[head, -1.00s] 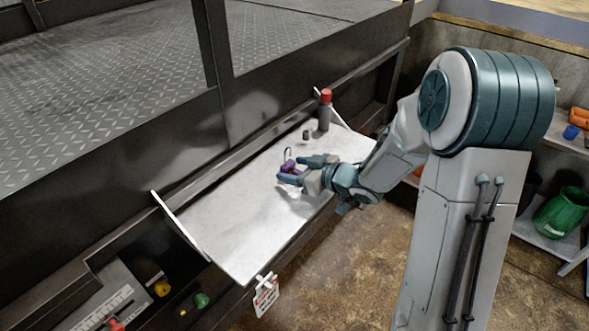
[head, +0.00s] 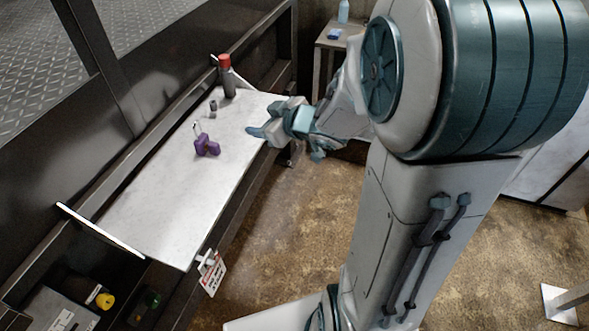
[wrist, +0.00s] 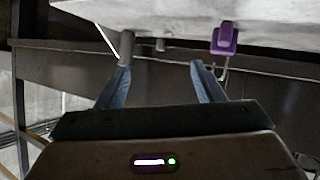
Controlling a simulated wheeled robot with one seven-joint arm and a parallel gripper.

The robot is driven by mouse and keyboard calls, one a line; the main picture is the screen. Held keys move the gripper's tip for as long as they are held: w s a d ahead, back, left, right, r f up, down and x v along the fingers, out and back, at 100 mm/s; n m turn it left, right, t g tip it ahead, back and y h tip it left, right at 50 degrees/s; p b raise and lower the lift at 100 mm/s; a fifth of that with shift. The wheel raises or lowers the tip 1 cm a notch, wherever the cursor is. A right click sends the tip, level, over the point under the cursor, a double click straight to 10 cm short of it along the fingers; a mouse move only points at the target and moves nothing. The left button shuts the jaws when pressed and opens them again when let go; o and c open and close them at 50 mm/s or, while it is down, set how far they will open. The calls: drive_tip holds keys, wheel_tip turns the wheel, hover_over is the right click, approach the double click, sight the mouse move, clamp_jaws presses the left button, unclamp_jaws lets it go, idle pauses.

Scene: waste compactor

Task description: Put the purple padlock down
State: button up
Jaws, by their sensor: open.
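The purple padlock (head: 206,145) rests on the white shelf (head: 150,205), with its thin shackle pointing up and left. In the wrist view the padlock (wrist: 224,40) shows near the top, right of centre, beyond the right finger. My gripper (head: 262,135) is open and empty, over the shelf's right edge and apart from the padlock. In the wrist view the two blue fingers of my gripper (wrist: 160,85) stand wide apart with nothing between them.
A grey bottle with a red cap (head: 227,77) stands at the shelf's far end. A small dark cylinder (head: 213,108) stands between it and the padlock. A sign (head: 212,272) hangs from the front edge. Yellow (head: 105,300) and green buttons are at lower left.

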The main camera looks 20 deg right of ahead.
drive_tip(key=s+d+r+m+h, duration=0.3)
drive_tip(key=d+m+h, duration=0.1)
drive_tip(key=d+h, duration=0.2)
drive_tip(key=s+a+m+g, duration=0.2)
drive_tip(key=s+g, duration=0.1)
drive_tip(key=s, duration=0.6)
drive_tip(key=s+a+m+g, duration=0.2)
drive_tip(key=s+g, duration=0.2)
drive_tip(key=s, duration=0.6)
drive_tip(key=shift+f, duration=0.2)
